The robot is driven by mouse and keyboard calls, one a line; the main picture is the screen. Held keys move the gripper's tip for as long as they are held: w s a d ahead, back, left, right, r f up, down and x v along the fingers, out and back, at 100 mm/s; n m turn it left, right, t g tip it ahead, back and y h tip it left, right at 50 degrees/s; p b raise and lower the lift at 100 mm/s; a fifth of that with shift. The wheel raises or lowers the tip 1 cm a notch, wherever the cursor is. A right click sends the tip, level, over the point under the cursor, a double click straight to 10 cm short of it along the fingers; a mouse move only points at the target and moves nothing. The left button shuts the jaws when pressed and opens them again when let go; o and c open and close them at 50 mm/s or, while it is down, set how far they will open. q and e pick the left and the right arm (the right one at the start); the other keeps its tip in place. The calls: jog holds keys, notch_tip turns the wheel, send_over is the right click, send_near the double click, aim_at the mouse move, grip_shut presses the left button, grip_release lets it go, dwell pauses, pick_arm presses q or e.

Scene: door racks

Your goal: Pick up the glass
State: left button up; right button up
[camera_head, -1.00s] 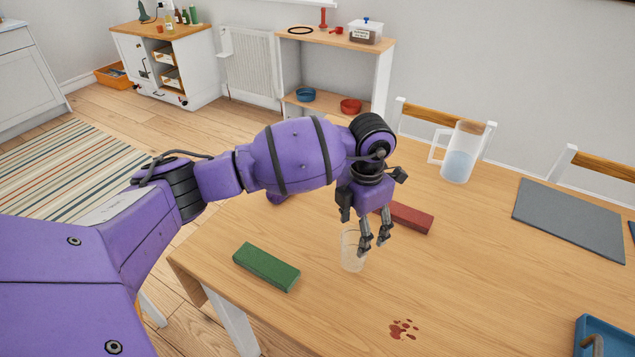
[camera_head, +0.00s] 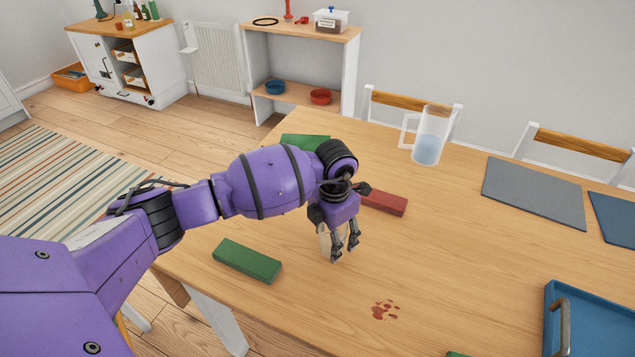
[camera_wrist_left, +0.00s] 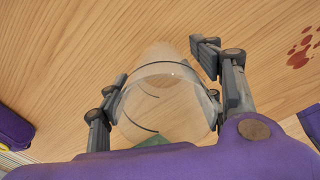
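The clear glass (camera_head: 325,243) stands on the wooden table and is partly hidden behind my left gripper (camera_head: 344,258) in the head view. In the left wrist view the glass (camera_wrist_left: 165,105) lies between the two spread fingers of my left gripper (camera_wrist_left: 163,75). The left finger looks close to or against the glass wall. The right fingertip looks a little apart from it. I see no firm grip on the glass. My right gripper is in neither view.
On the table (camera_head: 440,270) are a green block (camera_head: 247,261), a red block (camera_head: 384,202), a jug with water (camera_head: 428,138), a grey mat (camera_head: 533,190), and a blue tray (camera_head: 605,300) at the lower right. A reddish stain (camera_head: 384,309) lies in front of the gripper.

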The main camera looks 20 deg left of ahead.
pick_arm(q)
jog(key=shift+w+r, duration=0.1)
jog(key=c, duration=0.8)
jog(key=shift+c, duration=0.9)
jog(key=shift+r, duration=0.1)
